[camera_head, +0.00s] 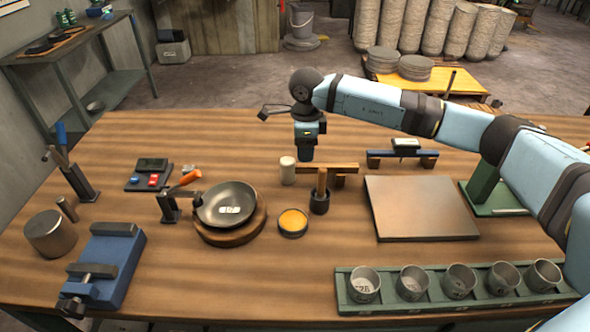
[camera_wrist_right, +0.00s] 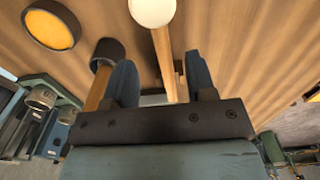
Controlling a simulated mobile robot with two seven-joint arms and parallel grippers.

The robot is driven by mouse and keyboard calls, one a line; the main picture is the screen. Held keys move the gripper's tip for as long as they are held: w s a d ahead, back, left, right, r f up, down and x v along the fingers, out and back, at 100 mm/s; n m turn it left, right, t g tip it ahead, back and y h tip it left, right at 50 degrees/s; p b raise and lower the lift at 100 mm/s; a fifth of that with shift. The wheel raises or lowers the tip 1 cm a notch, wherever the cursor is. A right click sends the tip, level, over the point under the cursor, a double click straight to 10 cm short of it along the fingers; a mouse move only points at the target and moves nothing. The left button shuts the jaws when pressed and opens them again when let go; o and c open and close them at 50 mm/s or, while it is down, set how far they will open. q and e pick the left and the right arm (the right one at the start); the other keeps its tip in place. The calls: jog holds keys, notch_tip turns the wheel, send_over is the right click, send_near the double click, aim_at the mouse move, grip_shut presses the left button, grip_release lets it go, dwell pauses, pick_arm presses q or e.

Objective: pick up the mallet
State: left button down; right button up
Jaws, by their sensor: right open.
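A white-headed mallet (camera_head: 288,171) lies with its wooden handle pointing right, near the middle of the table. In the right wrist view its round white head (camera_wrist_right: 153,10) is at the top edge and its handle (camera_wrist_right: 165,62) runs down between the fingers. My right gripper (camera_head: 306,156) points down above and behind the handle. Its fingers (camera_wrist_right: 163,82) are apart, with nothing seen held. A second tool with a dark round head (camera_head: 319,203) and an upright wooden handle stands just in front; it also shows in the wrist view (camera_wrist_right: 107,50). My left gripper is out of view.
A dark bowl (camera_head: 229,205) on a round wooden base (camera_head: 232,238) and an orange-filled tin (camera_head: 293,222) are in front left. A flat brown board (camera_head: 421,207) is to the right. A green rack (camera_head: 343,285) with several cups lines the front right edge.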

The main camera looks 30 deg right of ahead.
aim_at(305, 165)
jog(key=shift+w+f, duration=0.1)
jog(key=shift+f, duration=3.2)
grip_shut()
